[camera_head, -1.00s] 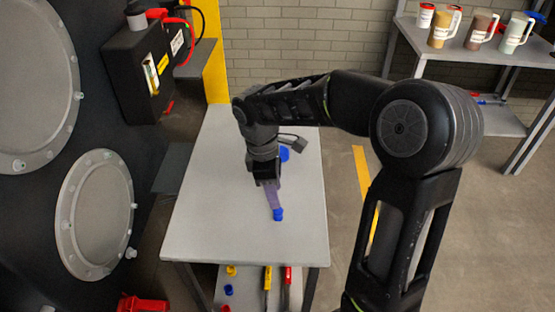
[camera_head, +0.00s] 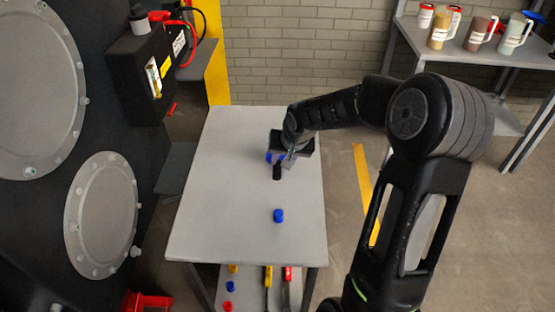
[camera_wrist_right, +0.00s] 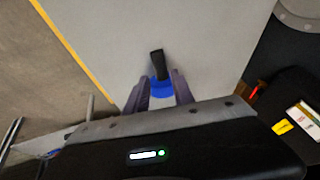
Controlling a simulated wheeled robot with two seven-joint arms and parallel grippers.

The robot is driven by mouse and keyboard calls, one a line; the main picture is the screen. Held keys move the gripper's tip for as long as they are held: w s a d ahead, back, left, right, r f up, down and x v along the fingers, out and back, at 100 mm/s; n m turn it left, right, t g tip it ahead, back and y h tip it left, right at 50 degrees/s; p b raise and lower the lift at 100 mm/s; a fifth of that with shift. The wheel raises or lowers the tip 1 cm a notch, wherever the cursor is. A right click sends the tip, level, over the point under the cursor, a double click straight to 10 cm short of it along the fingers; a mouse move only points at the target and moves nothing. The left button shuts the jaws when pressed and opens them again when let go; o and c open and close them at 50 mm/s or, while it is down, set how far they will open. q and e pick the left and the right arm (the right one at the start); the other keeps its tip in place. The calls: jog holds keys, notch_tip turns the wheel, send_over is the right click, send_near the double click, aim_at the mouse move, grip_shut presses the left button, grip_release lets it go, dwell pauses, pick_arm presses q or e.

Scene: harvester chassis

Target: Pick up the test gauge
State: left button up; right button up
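A test gauge with a blue body (camera_wrist_right: 161,88) and a black stem (camera_wrist_right: 157,64) is on the grey table (camera_head: 230,200). In the head view its black part (camera_head: 277,172) shows just in front of my right gripper (camera_head: 284,160), which partly hides the blue part. In the right wrist view my right gripper (camera_wrist_right: 159,95) has its two fingers spread, one on each side of the blue body. Contact with the gauge cannot be seen. My left gripper is not in view.
A small blue cap (camera_head: 279,215) stands on the table nearer the front. A lower shelf holds coloured caps and yellow and red tools (camera_head: 288,285). The dark chassis (camera_head: 110,130) rises at the left. A shelf with mugs (camera_head: 480,42) stands at the back right.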

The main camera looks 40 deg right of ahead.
aim_at(278, 168)
jog(key=shift+x, duration=1.3)
jog(key=p+x, duration=0.1)
jog(key=x, duration=0.4)
jog(key=shift+f, duration=0.1)
jog(key=shift+c, duration=0.2)
grip_shut()
dwell(0.9)
